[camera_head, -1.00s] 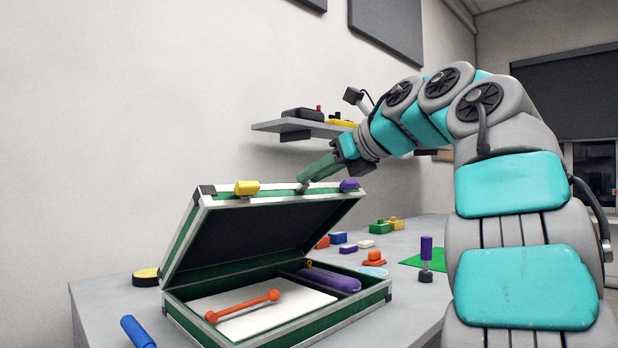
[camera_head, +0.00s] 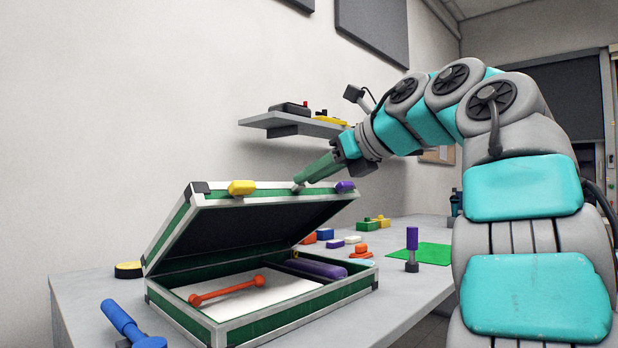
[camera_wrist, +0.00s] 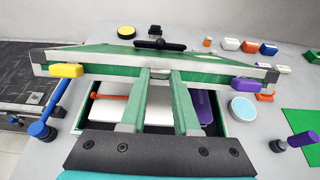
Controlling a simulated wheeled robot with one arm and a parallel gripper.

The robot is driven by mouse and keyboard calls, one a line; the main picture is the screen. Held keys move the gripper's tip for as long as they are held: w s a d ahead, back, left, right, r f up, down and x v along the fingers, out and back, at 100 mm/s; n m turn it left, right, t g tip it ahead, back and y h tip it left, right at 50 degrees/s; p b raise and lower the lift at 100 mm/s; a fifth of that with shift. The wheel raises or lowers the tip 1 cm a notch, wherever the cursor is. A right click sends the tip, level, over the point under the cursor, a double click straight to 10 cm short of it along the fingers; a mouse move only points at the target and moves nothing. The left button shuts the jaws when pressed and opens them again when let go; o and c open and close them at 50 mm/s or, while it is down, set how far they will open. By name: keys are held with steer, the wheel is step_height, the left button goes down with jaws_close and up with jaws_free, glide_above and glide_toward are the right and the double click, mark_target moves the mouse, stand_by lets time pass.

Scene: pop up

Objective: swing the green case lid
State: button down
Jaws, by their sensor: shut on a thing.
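The green case (camera_head: 262,327) with silver edges sits on the grey table. Its lid (camera_head: 182,222) is tilted up, partly open, with a yellow latch (camera_head: 242,187) and a purple latch (camera_head: 345,186) on its front edge. Inside lie an orange rod (camera_head: 228,290), a white sheet (camera_head: 262,297) and a purple item (camera_head: 318,268). My gripper (camera_head: 299,184) is shut on the middle of the lid's front edge. In the wrist view, the two green fingers (camera_wrist: 159,80) meet the lid rim between the yellow and purple latches.
A blue tool (camera_head: 128,325) lies left of the case. A purple-topped post (camera_head: 412,240) and a green mat (camera_head: 430,253) are to the right. Several small coloured blocks sit behind. A shelf (camera_head: 290,124) is on the wall above.

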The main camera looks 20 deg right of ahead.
steer(key=shift+s+d+f, duration=0.2)
steer(key=shift+s+f, duration=0.3)
steer(key=shift+f, duration=0.25)
steer(key=shift+s+d+f, duration=0.25)
steer(key=shift+s+f, duration=0.25)
steer(key=shift+f, duration=0.25)
steer(key=shift+s+d+f, duration=0.2)
steer(key=shift+s+f, duration=0.3)
steer(key=shift+f, duration=0.25)
steer(key=s+d+f, duration=0.1)
steer(key=s+f, duration=0.2)
steer(key=f, duration=0.6)
steer(key=shift+d, duration=0.1)
steer(key=shift+s+d+f, duration=0.1)
steer(key=shift+s+f, duration=0.1)
steer(key=shift+f, duration=0.75)
steer(key=shift+s+d+f, duration=0.1)
steer(key=shift+s+f, duration=0.05)
steer(key=shift+f, duration=0.75)
steer(key=c, duration=0.6)
jaws_free()
steer(key=shift+o, duration=0.2)
steer(key=shift+r, duration=0.1)
